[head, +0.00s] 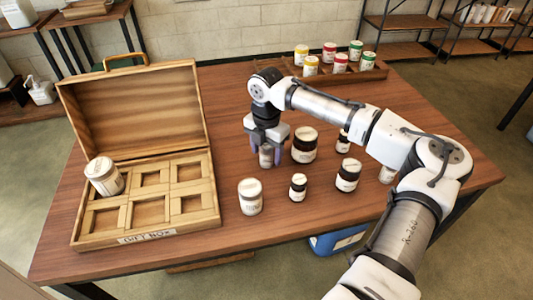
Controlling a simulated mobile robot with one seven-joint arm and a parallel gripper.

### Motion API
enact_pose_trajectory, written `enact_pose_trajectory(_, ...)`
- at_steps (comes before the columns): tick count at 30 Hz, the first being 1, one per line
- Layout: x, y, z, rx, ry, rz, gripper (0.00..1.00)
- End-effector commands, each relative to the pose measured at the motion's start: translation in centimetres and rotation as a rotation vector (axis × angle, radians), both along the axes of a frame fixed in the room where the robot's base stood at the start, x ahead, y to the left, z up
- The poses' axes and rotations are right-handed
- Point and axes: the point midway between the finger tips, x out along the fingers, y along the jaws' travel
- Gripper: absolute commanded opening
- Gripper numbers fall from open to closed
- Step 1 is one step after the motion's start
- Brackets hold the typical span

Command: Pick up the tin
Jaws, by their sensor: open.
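My gripper (266,152) points down over the table, its fingers open. A small pale tin or jar (266,158) stands upright between or just behind the fingers. I cannot tell whether they touch it. A white tin (250,197) with a pale lid stands upright on the table, in front of and left of my gripper. Another white container (104,177) sits tilted at the left of the open wooden gift box (150,238). Which of these is the task's tin is not clear.
A wooden tray (375,74) with several coloured-lid jars is at the back.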

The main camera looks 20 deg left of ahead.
Motion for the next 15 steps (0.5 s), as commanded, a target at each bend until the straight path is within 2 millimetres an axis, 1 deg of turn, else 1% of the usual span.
enact_pose_trajectory(2,0.00,0.00,0.00,0.000,0.000,0.000,0.61)
enact_pose_trajectory(3,0.00,0.00,0.01,0.000,0.000,0.000,0.59)
enact_pose_trajectory(13,0.00,-0.01,0.03,0.000,0.000,0.000,0.15)
enact_pose_trajectory(14,0.00,-0.01,0.03,0.000,0.000,0.000,0.13)
enact_pose_trajectory(15,0.00,0.00,0.04,0.000,0.000,0.000,0.13)
